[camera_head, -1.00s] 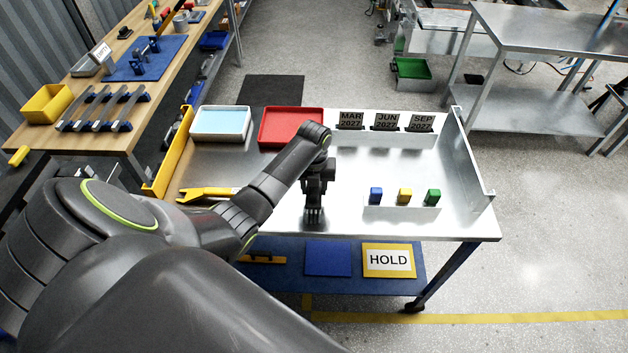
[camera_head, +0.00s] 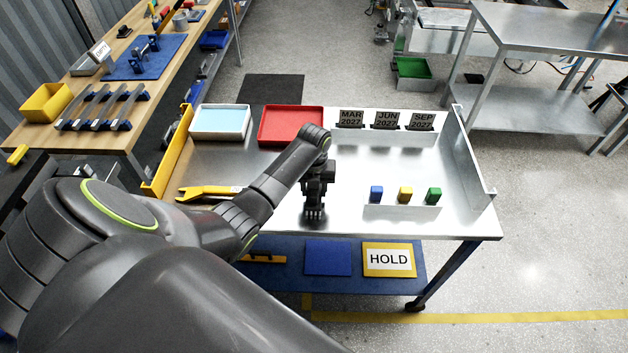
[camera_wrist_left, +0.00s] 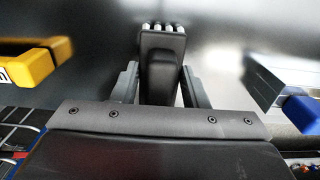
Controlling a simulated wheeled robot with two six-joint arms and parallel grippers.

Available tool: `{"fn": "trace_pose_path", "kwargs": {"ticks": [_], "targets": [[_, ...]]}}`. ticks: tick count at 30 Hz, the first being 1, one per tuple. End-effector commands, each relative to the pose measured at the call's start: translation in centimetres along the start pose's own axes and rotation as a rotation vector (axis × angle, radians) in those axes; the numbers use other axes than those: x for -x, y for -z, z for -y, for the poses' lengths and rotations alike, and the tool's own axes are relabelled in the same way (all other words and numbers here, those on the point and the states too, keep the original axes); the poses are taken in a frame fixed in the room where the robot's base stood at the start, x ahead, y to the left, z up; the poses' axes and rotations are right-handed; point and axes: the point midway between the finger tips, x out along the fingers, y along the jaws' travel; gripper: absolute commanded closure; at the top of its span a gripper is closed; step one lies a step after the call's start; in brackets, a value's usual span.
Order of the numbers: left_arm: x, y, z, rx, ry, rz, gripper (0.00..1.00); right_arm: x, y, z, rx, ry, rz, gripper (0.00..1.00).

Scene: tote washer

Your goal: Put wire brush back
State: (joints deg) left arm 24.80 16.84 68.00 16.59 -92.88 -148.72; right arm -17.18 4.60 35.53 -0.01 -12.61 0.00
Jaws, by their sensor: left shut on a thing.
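My left gripper (camera_head: 314,200) is low over the front middle of the metal table (camera_head: 350,215). In the left wrist view its fingers (camera_wrist_left: 160,85) are shut on the wire brush (camera_wrist_left: 163,60), a dark body with a row of pale bristle tufts at the far end. In the head view the brush (camera_head: 313,214) shows small and dark under the gripper, with pale tips toward the table's front edge. I cannot tell whether it touches the tabletop. My right gripper is not in view.
A yellow tool (camera_head: 208,191) lies left of the gripper. Blue (camera_head: 376,194), yellow (camera_head: 405,194) and green (camera_head: 433,194) blocks stand right on a low rack. A white tray (camera_head: 220,136), red tray (camera_head: 276,140) and date plates (camera_head: 386,120) line the back.

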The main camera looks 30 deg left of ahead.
Motion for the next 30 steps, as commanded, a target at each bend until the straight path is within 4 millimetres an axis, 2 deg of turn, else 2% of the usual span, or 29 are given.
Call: {"fn": "trace_pose_path", "kwargs": {"ticks": [18, 19, 24, 30], "targets": [[-0.27, 0.02, 0.01, 0.0, 0.0, -0.001, 1.0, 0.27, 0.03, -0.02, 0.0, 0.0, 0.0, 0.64], [-0.27, 0.02, 0.01, 0.0, 0.0, -0.001, 0.57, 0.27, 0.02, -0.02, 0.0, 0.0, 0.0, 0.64], [-0.26, 0.02, 0.01, 0.0, 0.0, -0.001, 0.35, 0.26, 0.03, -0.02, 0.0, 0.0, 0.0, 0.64], [-0.27, 0.02, 0.01, 0.0, 0.0, -0.001, 0.34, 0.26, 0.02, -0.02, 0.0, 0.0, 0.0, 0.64]]}}
